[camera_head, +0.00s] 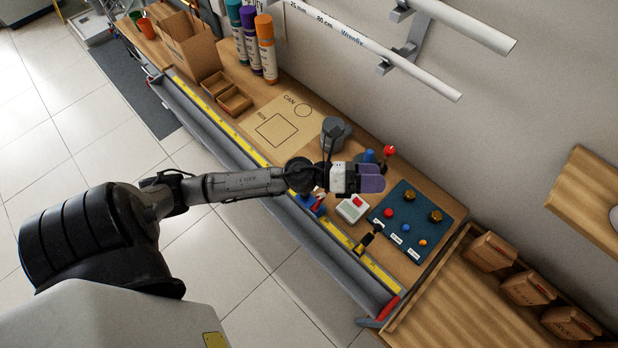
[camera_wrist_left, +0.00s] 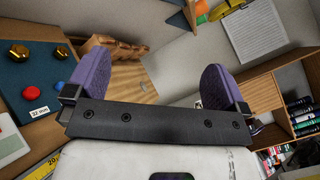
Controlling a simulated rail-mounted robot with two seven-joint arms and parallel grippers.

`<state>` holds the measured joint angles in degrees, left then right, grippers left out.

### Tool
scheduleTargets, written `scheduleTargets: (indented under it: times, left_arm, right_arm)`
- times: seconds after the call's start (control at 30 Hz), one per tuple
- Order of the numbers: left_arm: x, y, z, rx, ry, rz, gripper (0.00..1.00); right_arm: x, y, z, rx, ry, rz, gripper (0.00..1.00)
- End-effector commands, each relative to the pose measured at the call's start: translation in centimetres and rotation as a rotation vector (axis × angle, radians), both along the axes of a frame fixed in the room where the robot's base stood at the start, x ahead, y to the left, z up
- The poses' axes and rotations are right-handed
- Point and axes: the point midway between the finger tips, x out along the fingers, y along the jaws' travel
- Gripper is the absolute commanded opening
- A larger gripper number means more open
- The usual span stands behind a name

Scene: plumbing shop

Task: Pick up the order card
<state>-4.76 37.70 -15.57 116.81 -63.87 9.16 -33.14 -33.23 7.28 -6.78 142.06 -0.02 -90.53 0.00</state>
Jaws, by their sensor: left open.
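I cannot make out an order card in either view. My left gripper (camera_head: 376,178) is above the workbench, beside the blue mat, with its purple pads pointing right. In the left wrist view, the two purple fingers (camera_wrist_left: 152,78) stand wide apart with nothing between them. The gripper and forearm hide part of the bench beneath. My right gripper is in neither view.
A blue mat (camera_head: 400,233) holds brass, red and blue parts and small white labels. A white device with a red button (camera_head: 350,212) lies beside it. Paper boxes (camera_head: 529,288) stand at lower right; spray cans (camera_head: 267,50) stand behind. Pipes (camera_head: 380,53) project along the wall.

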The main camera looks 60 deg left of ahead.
Motion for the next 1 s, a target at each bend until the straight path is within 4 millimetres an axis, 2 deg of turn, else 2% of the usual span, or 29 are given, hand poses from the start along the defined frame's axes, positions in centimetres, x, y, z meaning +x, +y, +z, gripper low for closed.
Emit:
scheduleTargets:
  times: [0.03, 0.17, 0.27, 0.3, 0.4, 0.5, 0.6, 0.7, 0.87, 1.0]
  left_arm:
    - [0.4, 0.1, -2.6, 0.171, -0.051, -0.09, 1.0]
    - [0.4, 1.8, -8.2, 0.623, -0.133, -0.342, 1.0]
    - [0.3, 5.4, -12.5, 0.948, -0.135, -0.522, 1.0]
    - [0.2, 7.3, -14.0, 1.065, -0.12, -0.591, 1.0]
    - [0.0, 12.5, -16.7, 1.32, -0.054, -0.746, 1.0]
    - [-0.5, 17.6, -18.1, 1.511, 0.041, -0.872, 1.0]
    - [-1.1, 21.9, -18.4, 1.642, 0.138, -0.969, 1.0]
    - [-1.7, 24.9, -18.3, 1.722, 0.223, -1.037, 1.0]
    - [-2.3, 27.3, -18.5, 1.777, 0.298, -1.093, 1.0]
    - [-2.4, 27.7, -20.5, 1.785, 0.316, -1.106, 1.0]
  right_arm:
    - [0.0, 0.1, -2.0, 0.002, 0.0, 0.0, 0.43]
    - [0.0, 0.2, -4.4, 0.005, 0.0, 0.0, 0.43]
    - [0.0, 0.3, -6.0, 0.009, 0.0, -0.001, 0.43]
    - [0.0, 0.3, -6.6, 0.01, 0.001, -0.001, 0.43]
    - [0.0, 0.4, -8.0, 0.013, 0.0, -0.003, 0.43]
    - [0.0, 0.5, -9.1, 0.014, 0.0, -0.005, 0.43]
    - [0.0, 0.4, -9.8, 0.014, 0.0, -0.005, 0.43]
    - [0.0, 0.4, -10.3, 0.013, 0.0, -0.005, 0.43]
    - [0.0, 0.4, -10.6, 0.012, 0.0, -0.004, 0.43]
    - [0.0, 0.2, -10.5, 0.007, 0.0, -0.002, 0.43]
